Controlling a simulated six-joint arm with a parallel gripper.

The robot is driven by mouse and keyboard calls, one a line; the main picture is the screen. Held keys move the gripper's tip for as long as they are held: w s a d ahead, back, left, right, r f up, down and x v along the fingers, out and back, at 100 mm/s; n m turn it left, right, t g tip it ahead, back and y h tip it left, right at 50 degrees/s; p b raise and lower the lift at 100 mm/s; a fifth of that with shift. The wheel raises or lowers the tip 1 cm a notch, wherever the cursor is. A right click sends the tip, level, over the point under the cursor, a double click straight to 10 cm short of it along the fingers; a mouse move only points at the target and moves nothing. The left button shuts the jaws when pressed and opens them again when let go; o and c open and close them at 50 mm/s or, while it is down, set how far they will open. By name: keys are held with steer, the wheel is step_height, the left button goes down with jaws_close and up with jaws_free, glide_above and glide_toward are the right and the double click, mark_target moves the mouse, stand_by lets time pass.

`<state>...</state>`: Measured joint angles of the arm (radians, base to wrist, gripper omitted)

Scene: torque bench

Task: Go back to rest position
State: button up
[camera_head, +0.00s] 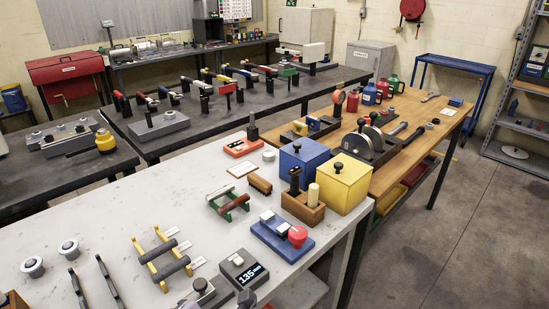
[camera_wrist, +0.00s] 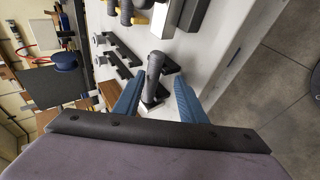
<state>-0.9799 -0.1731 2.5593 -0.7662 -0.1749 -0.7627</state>
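My gripper (camera_wrist: 157,80) shows in the wrist view with two blue fingers spread apart. A dark grey upright handle (camera_wrist: 155,70) stands between and beyond the fingers, with visible gaps on both sides, so nothing appears to be held. I cannot tell how far the handle is from the fingertips. My gripper does not clearly show in the head view. The task names no other object.
The pale bench (camera_head: 95,225) carries a blue box (camera_head: 303,165), a yellow box (camera_head: 344,187), a torque readout (camera_head: 244,268) and yellow-framed rollers (camera_head: 163,258). A wooden bench (camera_head: 395,150) adjoins it. Grey floor (camera_head: 470,225) is clear at right.

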steer(key=d+r+h+p, duration=0.3)
steer(key=d+h+p, duration=0.3)
steer(key=d+p, duration=0.55)
steer(key=w+d+f+m+g+h+b, duration=0.1)
steer(key=w+d+f+m+h+b, duration=0.3)
steer(key=d+f+m+b, duration=0.7)
steer(key=s+d+f+m+g+b, duration=0.25)
steer(key=d+f+m+b, duration=0.55)
steer(key=d+m, duration=0.75)
step_height(320, 180, up, 19)
steer(key=a+m+p, duration=0.2)
steer(key=m+p, duration=0.1)
steer(key=p, duration=1.5)
steer(key=shift+w+a+f+g+y+p, duration=0.15)
steer(key=shift+f+g+y+p, duration=0.05)
steer(key=shift+g+y+p, duration=0.2)
